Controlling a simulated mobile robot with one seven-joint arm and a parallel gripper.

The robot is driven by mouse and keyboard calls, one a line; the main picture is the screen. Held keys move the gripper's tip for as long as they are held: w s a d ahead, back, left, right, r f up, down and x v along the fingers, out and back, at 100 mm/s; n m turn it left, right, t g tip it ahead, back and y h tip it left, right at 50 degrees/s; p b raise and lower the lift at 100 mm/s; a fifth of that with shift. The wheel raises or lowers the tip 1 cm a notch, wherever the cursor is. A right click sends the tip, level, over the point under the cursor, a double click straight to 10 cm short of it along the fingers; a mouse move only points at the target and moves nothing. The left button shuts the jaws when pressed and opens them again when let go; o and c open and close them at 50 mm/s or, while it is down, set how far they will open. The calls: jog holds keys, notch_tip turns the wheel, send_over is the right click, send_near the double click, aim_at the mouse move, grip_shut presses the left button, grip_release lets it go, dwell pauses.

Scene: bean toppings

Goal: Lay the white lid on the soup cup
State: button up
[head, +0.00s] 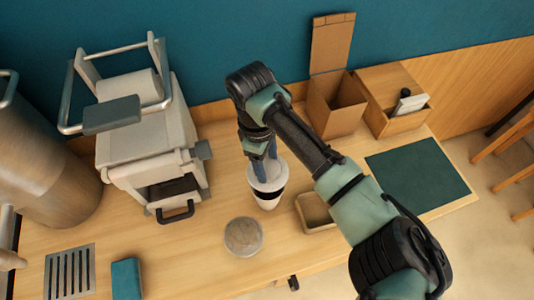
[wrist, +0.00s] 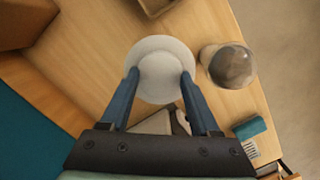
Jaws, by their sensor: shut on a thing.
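The white lid (wrist: 160,62) is a round disc held level between the two blue fingers of my gripper (wrist: 160,74). In the head view my gripper (head: 264,182) points down, shut on the lid (head: 281,177). The soup cup (head: 268,201), white with a black band, stands upright on the counter directly under the lid. The lid is at the cup's rim; I cannot tell whether it rests on it or hovers just above. In the wrist view the lid hides the cup.
A round container with a clear top (head: 243,237) stands in front of the cup. A small open tray (head: 316,213) is close at right. A white machine (head: 150,140) stands at left, with cardboard boxes (head: 335,105) behind. A green mat (head: 417,176) lies at right.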

notch_tip(320, 180, down, 4)
jog(key=b, duration=0.3)
jog(key=shift+f+b, duration=0.2)
jog(key=shift+b, duration=0.2)
jog(key=shift+f+b, duration=0.45)
jog(key=shift+f, duration=0.5)
jog(key=shift+r+p, duration=0.15)
jog(key=shift+p, duration=0.45)
jog(key=shift+f, duration=0.45)
dwell(1.3)
jog(key=o, duration=1.4)
jog(key=shift+c, duration=0.2)
jog(key=shift+o, duration=0.2)
jog(key=shift+r+p, duration=0.15)
jog(key=shift+p, duration=0.2)
jog(key=shift+r+p, duration=3.35)
jog(key=shift+r, duration=0.05)
